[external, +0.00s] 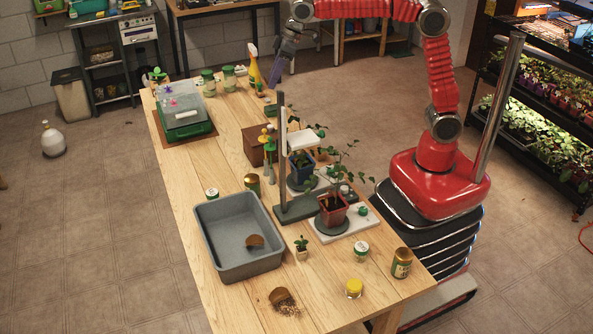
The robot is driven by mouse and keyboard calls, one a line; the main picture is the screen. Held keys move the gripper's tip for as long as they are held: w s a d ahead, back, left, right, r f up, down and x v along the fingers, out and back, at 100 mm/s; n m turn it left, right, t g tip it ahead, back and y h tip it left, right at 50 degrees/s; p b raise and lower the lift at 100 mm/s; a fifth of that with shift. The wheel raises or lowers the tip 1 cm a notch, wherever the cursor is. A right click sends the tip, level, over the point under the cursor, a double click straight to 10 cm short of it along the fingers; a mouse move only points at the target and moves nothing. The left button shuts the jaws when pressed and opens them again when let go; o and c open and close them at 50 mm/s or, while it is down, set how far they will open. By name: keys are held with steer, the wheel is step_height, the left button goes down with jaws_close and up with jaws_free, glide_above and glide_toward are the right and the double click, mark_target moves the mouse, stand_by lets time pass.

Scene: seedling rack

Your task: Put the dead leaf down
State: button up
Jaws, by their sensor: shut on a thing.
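My gripper (276,80) is raised over the far right part of the wooden table, near the yellow spray bottle. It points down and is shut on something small. The dead leaf is too small and too far away to make out between the fingers. A grey tray (207,237) stands at the near left of the table with a brown piece (255,241) in it. Two potted plants, one in a red-brown pot (333,209) and one in a blue pot (300,166), stand at the right edge.
A dark post (281,150) rises beside the plants. A green case with a clear lid (185,108) and jars (209,82) stand at the far end. The table's left middle is clear.

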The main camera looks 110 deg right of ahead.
steer(key=w+a+n+y, duration=0.1)
steer(key=w+a+n, duration=0.1)
steer(key=w+a, duration=0.6)
steer(key=w+a+r+n, duration=0.1)
steer(key=w+a, duration=0.3)
steer(key=a, duration=0.7)
steer(key=w+a+n+y, duration=0.1)
steer(key=w+a+n, duration=0.1)
steer(key=w+a, duration=0.6)
steer(key=w+a+f+m, duration=0.2)
steer(key=w+a+f, duration=0.1)
steer(key=a+f, duration=0.6)
steer(key=w+d+f+m+h, duration=0.1)
steer(key=w+f, duration=0.1)
steer(key=f, duration=0.6)
steer(key=w+f+m+h, duration=0.1)
steer(key=f+m, duration=0.1)
steer(key=f, duration=0.6)
steer(key=shift+w+d, duration=0.4)
steer(key=shift+f, duration=2.45)
